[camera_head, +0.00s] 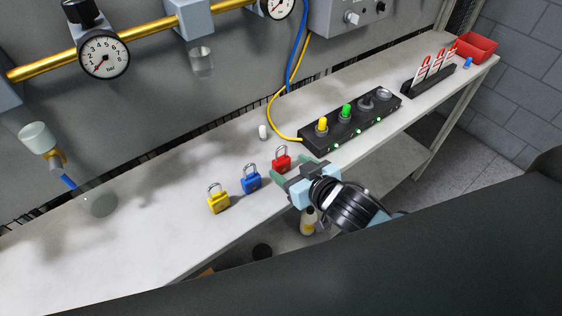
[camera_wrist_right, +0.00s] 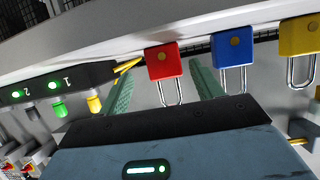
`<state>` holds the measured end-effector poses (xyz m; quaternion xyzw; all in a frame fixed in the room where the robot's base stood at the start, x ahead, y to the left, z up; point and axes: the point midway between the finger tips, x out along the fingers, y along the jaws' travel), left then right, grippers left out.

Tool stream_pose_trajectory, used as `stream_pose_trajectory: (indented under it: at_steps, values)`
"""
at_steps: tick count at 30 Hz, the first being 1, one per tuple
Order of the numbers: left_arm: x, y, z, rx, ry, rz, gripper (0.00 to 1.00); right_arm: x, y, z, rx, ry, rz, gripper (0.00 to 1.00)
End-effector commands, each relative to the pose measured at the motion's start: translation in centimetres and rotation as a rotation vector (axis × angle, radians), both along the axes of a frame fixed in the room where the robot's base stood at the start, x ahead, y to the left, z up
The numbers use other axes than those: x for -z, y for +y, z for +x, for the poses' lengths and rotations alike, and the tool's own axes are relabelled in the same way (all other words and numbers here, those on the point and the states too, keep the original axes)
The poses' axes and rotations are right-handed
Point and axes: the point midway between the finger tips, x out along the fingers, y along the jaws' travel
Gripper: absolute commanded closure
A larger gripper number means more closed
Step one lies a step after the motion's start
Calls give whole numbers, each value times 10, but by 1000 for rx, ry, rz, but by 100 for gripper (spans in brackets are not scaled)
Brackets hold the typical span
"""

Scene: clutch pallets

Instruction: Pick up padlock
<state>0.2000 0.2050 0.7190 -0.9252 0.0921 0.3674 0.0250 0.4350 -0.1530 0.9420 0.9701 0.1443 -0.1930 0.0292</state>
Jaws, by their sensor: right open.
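Three padlocks stand in a row on the grey-white bench: a yellow padlock (camera_head: 218,203), a blue padlock (camera_head: 251,181) and a red padlock (camera_head: 281,162). All have upright metal shackles. My right gripper (camera_head: 290,170) is open and close to the red padlock, at the bench's front edge. In the right wrist view, which is upside down, the red padlock (camera_wrist_right: 164,64) shows between the two green fingers, with no grip on it. The blue padlock (camera_wrist_right: 232,50) and yellow padlock (camera_wrist_right: 300,36) show to its right. My left gripper is out of view.
A black charging-like block (camera_head: 350,122) with yellow, green and grey knobs stands right of the padlocks. A small white cylinder (camera_head: 263,131) stands behind them. A card rack (camera_head: 428,82) and red bin (camera_head: 477,47) are at the far right. The bench's left part is mostly clear.

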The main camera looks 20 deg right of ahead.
Motion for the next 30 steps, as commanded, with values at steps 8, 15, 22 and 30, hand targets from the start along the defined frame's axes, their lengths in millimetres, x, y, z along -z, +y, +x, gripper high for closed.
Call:
stream_pose_trajectory:
  at_steps: [8, 15, 22, 30]
  values:
    - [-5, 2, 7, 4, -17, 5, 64, 1, 5, 10, 0, -2, 1, 35]
    - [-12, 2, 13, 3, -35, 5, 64, 9, 17, 37, 0, -3, 1, 35]
    - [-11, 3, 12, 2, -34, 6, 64, 17, 21, 48, -1, -1, 2, 35]
    - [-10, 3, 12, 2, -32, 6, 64, 17, 21, 48, -1, -1, 2, 44]
